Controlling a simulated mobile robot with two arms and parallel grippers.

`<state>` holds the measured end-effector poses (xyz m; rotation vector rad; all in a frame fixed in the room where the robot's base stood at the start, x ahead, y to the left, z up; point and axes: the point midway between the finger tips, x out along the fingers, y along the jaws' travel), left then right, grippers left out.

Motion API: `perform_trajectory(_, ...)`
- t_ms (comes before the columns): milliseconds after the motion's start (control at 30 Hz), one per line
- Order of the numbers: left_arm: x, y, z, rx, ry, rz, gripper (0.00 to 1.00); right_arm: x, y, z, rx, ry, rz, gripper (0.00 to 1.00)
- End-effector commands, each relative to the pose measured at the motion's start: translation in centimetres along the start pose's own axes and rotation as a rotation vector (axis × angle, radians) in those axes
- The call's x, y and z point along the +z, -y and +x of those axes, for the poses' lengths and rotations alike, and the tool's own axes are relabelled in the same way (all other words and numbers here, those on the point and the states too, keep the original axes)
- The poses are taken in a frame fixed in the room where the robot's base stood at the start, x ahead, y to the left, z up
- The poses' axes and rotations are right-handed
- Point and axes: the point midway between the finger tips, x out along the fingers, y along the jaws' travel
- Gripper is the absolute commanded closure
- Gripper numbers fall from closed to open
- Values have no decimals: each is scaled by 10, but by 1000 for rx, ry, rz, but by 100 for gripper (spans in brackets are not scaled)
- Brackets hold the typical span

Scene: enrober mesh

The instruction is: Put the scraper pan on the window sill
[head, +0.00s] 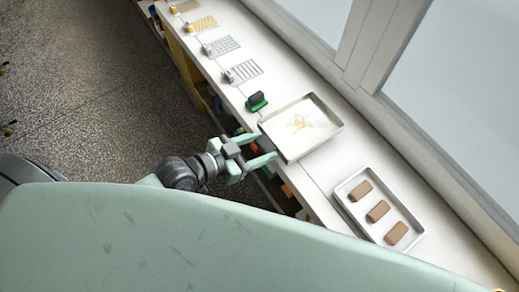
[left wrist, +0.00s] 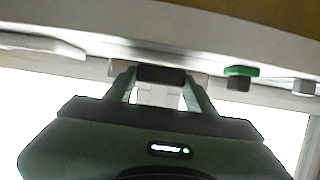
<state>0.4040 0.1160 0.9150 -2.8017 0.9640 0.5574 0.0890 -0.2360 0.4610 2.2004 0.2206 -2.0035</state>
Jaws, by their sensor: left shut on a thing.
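The scraper pan (head: 318,142) is a shallow, pale metal tray with an orange-brown smear inside. It shows in the head view over the long white counter, near its front edge. My left gripper (head: 268,145) is at the pan's near left side, shut on a dark grip piece there. In the left wrist view the dark piece (left wrist: 161,74) is between the two green fingers. Whether the pan touches the counter is hard to tell. The window sill (head: 372,108) runs along the back of the counter, below the window. My right gripper is not in view.
A second tray (head: 350,208) with brown bars stands right of the pan. A green-and-black block (head: 257,102) is close to the pan's left; it also shows in the left wrist view (left wrist: 240,74). Several mesh panels (head: 222,46) lie further along the white counter (head: 285,82).

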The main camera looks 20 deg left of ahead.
Motion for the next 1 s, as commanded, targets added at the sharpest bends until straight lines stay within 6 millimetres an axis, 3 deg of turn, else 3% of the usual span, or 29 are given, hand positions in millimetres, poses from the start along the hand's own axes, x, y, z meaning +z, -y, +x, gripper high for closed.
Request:
perform_trajectory(167,19,1,9,-1,-3,1,100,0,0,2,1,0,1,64)
perform_trajectory(533,23,0,10,-1,-3,1,100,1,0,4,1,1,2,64)
perform_trajectory(567,24,0,10,0,0,1,43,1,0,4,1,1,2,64)
perform_trajectory(633,24,0,10,0,0,1,24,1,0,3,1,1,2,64)
perform_trajectory(1000,20,0,8,0,0,0,24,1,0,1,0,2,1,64)
